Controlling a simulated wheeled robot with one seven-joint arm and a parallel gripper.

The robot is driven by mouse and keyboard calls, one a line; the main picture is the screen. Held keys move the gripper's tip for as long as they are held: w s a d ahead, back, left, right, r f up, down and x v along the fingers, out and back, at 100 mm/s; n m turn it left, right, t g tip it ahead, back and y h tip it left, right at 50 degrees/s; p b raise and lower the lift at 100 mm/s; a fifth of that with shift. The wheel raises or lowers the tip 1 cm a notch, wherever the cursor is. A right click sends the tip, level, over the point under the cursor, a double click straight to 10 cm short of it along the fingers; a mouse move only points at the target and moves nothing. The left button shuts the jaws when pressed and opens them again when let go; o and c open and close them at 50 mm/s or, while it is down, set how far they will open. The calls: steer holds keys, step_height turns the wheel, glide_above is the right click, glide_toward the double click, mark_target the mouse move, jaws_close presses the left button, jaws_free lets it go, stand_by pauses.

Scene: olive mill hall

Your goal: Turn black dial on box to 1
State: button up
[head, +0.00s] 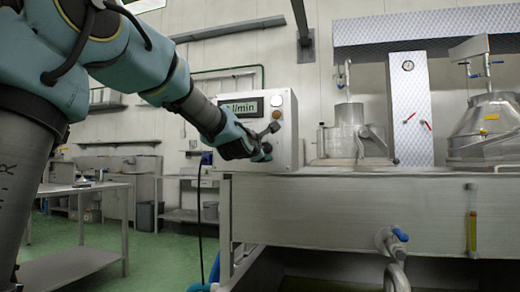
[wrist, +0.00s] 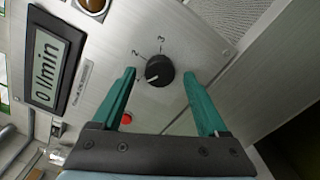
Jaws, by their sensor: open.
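The black dial (wrist: 159,71) is on the grey metal face of the box (wrist: 203,34). In the wrist view, the figures 2 and 3 show above it. A pale mark on the dial points to the lower left, towards the left finger; I cannot clearly read a 1 there. My gripper (wrist: 160,74) is open, with one green finger on each side of the dial and visible gaps between. In the head view, my gripper (head: 262,141) is in front of the box (head: 287,150) and hides the dial.
A display (wrist: 46,64) reading 0 l/min is left of the dial, and a red button (wrist: 126,118) shows behind the left finger. In the head view, a steel trough (head: 340,205) runs below the box.

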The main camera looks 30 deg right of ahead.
steer(key=v, duration=1)
steer(key=shift+s+a+b, duration=0.15)
steer(key=shift+s+b, duration=0.05)
steer(key=shift+b, duration=0.2)
steer(key=w+a+f+m+g+y, duration=0.2)
steer(key=a+f+m+y, duration=0.2)
steer(key=a+f, duration=0.65)
steer(key=w+a+f+m+g+y, duration=0.3)
steer(key=a+f, duration=0.5)
steer(key=f, duration=0.6)
steer(key=s+a+f+m+g+y, duration=0.5)
steer(key=s+a+f+m+g, duration=0.3)
steer(key=s+a+f, duration=1)
step_height(320, 180, up, 25)
steer(key=w+m+t+p, duration=0.1)
steer(key=p, duration=2.3)
steer(key=shift+w+a+r+p, duration=0.15)
steer(key=shift+w+r+p, duration=0.05)
steer(key=shift+w+p, duration=0.15)
